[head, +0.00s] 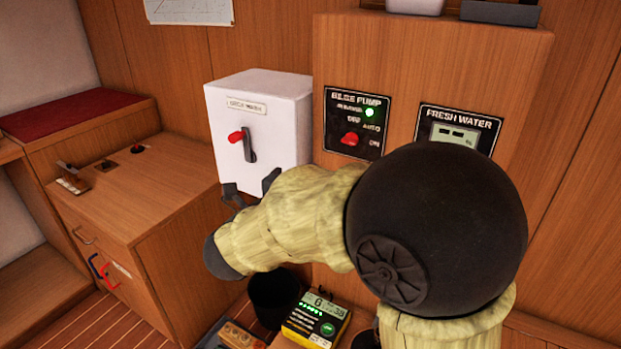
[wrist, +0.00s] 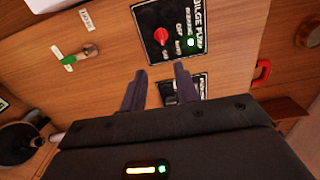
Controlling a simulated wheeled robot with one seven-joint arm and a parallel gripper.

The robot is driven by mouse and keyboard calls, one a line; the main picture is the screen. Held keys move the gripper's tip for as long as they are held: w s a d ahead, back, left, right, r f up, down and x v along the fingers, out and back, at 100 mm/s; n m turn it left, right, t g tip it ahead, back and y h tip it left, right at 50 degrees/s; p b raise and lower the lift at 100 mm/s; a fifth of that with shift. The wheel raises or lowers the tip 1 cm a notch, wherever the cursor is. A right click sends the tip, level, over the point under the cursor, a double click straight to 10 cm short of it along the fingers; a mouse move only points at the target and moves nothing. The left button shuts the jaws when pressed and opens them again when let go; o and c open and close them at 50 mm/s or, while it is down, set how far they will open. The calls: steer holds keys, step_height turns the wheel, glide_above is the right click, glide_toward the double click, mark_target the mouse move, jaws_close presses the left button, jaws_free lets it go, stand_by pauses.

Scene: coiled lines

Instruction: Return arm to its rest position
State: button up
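My gripper (head: 250,188) is in front of the lower part of the white switch box, its two dark fingers spread with nothing between them. It also shows in the wrist view (wrist: 159,72), the fingers apart and pointing at the wood panelling near the bilge pump panel (wrist: 166,36). My arm, in a pale yellow cover with a large black joint, reaches across the head view from the right.
The white box (head: 283,110) has a red-tipped lever. The bilge pump panel (head: 354,122) shows a green light and red knob. A wooden cabinet (head: 140,185) stands left. Below my arm are a black bin (head: 272,298) and a yellow-and-black device (head: 316,320).

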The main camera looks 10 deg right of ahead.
steer(key=shift+w, duration=0.1)
step_height(320, 180, down, 11)
steer(key=w+n+g+y, duration=0.2)
steer(key=n+y, duration=0.9)
steer(key=n, duration=0.5)
steer(key=s+d+f+n+g, duration=0.5)
steer(key=s+f, duration=0.1)
steer(key=s, duration=0.3)
steer(key=s+d+f+n+g, duration=0.4)
steer(key=s+d+f+g, duration=0.15)
steer(key=s, duration=0.35)
step_height(320, 180, up, 26)
steer(key=p, duration=2.6)
steer(key=shift+w+a+f, duration=0.15)
steer(key=shift+w+f, duration=0.05)
